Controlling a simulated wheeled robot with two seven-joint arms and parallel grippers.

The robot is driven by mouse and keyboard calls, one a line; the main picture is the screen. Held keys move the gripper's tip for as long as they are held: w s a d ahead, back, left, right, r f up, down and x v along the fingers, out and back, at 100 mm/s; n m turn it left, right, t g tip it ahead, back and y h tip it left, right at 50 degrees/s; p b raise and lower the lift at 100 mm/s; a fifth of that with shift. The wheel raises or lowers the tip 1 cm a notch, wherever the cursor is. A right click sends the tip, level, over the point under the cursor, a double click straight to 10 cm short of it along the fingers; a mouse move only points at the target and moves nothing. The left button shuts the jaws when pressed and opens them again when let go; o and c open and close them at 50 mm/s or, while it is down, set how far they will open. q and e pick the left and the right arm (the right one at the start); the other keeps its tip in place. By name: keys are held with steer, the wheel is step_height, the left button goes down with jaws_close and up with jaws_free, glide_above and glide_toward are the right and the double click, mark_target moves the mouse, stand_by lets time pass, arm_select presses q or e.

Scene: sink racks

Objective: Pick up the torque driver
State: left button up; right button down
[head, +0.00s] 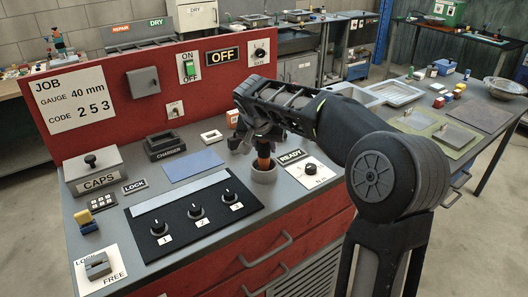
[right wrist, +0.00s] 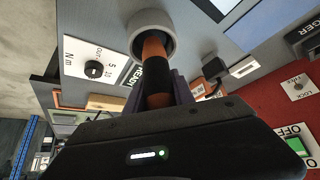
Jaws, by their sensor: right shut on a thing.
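The torque driver (head: 264,151) has an orange and black handle and stands upright in a round grey holder (head: 263,172) on the workbench. My right gripper (head: 262,143) is above the holder with its fingers around the driver's upper part, shut on it. In the right wrist view the driver (right wrist: 156,70) runs from between the fingers (right wrist: 160,95) into the holder's ring (right wrist: 151,34). The driver's lower end is hidden inside the holder. My left gripper is not in view.
A READY panel with a knob (head: 310,170) sits right of the holder. A dial panel (head: 190,213) with several knobs is in front. A black charger (head: 165,146) and blue mat (head: 193,165) lie left. A red upright panel (head: 120,90) stands behind.

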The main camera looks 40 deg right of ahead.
steer(key=shift+r, duration=0.15)
step_height(320, 180, up, 10)
stand_by(0.7)
stand_by(0.6)
